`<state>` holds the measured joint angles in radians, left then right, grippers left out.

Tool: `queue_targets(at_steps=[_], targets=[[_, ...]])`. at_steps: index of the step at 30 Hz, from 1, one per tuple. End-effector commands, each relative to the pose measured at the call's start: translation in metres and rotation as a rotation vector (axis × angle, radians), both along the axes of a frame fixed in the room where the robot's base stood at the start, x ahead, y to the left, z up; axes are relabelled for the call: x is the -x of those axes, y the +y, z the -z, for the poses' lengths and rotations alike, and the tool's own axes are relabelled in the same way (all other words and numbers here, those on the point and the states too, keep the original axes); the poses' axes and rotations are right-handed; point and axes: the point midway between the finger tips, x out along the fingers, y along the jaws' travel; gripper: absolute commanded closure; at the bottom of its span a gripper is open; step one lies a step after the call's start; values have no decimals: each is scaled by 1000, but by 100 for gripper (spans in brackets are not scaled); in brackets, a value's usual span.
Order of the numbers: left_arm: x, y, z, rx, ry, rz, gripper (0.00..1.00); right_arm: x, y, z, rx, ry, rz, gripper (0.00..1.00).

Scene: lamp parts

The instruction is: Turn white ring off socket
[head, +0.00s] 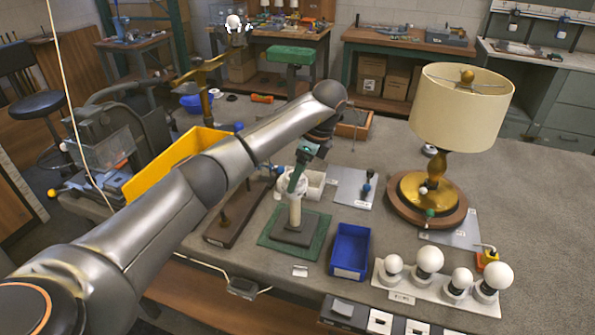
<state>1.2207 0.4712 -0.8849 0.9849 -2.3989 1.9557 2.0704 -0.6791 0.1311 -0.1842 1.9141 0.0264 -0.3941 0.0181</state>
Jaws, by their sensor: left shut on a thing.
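The white ring (284,188) sits around the upper part of a pale socket post (295,213). The post stands upright on a dark square base (293,233) on a green mat (267,240). My left gripper (296,183), with green fingers, comes down from above and is shut on the white ring. The fingers hide part of the ring and the socket's top. My right gripper is not in view.
A blue bin (350,249) and a rack (441,293) with several white bulbs stand to the right. A brass lamp with a cream shade (460,108) stands farther right. A yellow bin (165,165) lies behind my left arm. The carpeted table is clear at far right.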

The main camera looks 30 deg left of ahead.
Motion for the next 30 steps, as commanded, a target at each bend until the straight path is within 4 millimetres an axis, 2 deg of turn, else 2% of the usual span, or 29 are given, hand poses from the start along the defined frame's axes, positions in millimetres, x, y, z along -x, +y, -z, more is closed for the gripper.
queue_targets(at_steps=[4,14,24,30], targets=[[-2,1,-2,-2,-3,-109,96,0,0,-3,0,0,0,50],[-2,1,-2,-1,-4,-132,96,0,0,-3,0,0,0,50],[-4,3,-2,-2,-1,-540,96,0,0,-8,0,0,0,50],[-5,4,-2,-3,-5,-700,96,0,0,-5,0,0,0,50]])
